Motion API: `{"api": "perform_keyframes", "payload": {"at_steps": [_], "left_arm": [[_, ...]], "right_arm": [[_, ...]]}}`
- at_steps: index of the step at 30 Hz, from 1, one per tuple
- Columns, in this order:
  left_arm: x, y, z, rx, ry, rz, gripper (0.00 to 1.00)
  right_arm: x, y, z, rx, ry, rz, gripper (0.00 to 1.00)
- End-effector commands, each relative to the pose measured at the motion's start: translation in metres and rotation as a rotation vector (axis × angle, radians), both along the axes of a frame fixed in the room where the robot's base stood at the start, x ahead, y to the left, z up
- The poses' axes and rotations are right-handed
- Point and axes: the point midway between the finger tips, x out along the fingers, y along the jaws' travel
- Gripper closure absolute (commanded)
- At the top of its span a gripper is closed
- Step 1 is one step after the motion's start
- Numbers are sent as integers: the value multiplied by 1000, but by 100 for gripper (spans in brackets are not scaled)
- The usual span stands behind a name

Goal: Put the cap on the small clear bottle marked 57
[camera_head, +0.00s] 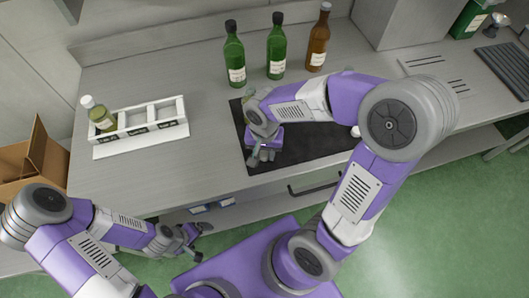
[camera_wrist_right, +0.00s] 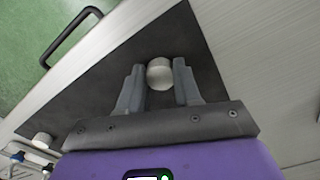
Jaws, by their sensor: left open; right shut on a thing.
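My right gripper (camera_head: 262,156) is low over the dark mat in the head view. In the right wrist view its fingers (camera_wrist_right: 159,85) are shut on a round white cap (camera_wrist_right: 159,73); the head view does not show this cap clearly. My left gripper (camera_head: 193,243) is open and empty in front of the bench. I cannot read the number 57 on any bottle.
A second white round thing (camera_head: 355,131) sits at the mat's right edge, partly hidden by my arm; it also shows in the wrist view (camera_wrist_right: 42,140). Two green bottles (camera_head: 235,55) and a brown bottle (camera_head: 318,40) stand behind the dark mat (camera_head: 310,150). Bench between rack and mat is clear.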

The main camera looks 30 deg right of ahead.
Motion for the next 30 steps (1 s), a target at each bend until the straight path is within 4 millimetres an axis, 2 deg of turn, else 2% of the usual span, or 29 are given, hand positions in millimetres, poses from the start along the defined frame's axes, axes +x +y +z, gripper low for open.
{"api": "perform_keyframes", "payload": {"at_steps": [7,10,21,25,30], "left_arm": [[0,0,0,0,0,0,8],[0,0,4,0,0,0,8],[0,0,28,0,0,0,8],[0,0,32,0,0,0,8],[0,0,33,0,0,0,8]], "right_arm": [[0,0,1,0,0,0,95],[1,0,8,0,-3,0,95],[0,0,80,1,-3,-1,95],[0,0,95,0,-3,0,95],[0,0,101,0,0,1,95]]}}
